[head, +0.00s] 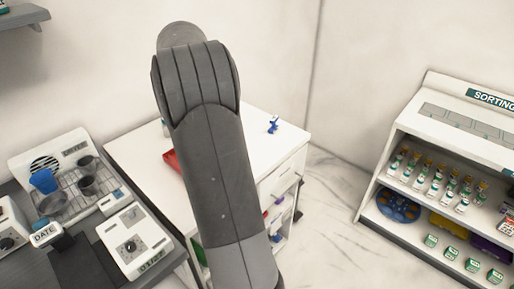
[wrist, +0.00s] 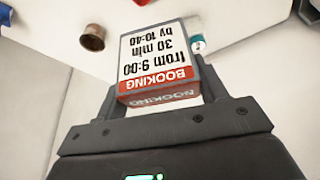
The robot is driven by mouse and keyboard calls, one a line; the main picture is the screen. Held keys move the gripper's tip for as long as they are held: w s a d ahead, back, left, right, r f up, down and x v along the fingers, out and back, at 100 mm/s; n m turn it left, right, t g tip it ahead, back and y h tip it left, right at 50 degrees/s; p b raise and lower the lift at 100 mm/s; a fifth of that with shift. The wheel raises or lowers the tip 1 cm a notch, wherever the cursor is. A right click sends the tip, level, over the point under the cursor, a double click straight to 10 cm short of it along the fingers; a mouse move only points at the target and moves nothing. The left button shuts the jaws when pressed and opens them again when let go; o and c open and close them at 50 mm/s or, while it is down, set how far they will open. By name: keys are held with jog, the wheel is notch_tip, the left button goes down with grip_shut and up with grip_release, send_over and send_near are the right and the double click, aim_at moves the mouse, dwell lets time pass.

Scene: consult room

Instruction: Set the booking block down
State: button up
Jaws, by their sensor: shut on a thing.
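The booking block (wrist: 155,58) is a white box with a red band reading BOOKING and black text "from 9:00, 30 min, by 10:40", upside down in the wrist view. My gripper (wrist: 162,88) is shut on it, with one finger along each side. A white surface (wrist: 235,14) shows beyond the block; I cannot tell whether they touch. In the head view, my arm hides the gripper and the block. The white cabinet top (head: 262,146) shows on both sides of the arm.
A blue figure (head: 273,125) stands on the cabinet top, and a red item (head: 173,161) lies left of my arm. The wrist view shows a brown cup (wrist: 92,38) and a small teal-and-white cylinder (wrist: 198,43) near the block. A sorting shelf (head: 440,118) stands at right.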

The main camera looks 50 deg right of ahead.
jog(key=s+d+m+g+h, duration=0.1)
jog(key=s+d+m, duration=0.2)
jog(key=s+d, duration=0.5)
jog(key=s+d+m, duration=0.3)
jog(key=s+d, duration=0.2)
jog(key=s, duration=0.7)
jog(key=s+d+m+g+h, duration=0.1)
jog(key=s+d+m, duration=0.2)
jog(key=s+d, duration=0.45)
jog(key=w+a+f, duration=0.1)
jog(key=w+f, duration=0.2)
jog(key=f, duration=0.1)
jog(key=w+a+f, duration=0.1)
jog(key=w+f, duration=0.2)
jog(key=f, duration=0.1)
jog(key=w+a+f, duration=0.2)
jog(key=w+f, duration=0.1)
jog(key=f, duration=0.1)
jog(key=shift+a+f, duration=0.1)
jog(key=shift+f, duration=1.9)
jog(key=shift+f, duration=0.1)
jog(key=o, duration=1)
jog(key=shift+o, duration=0.2)
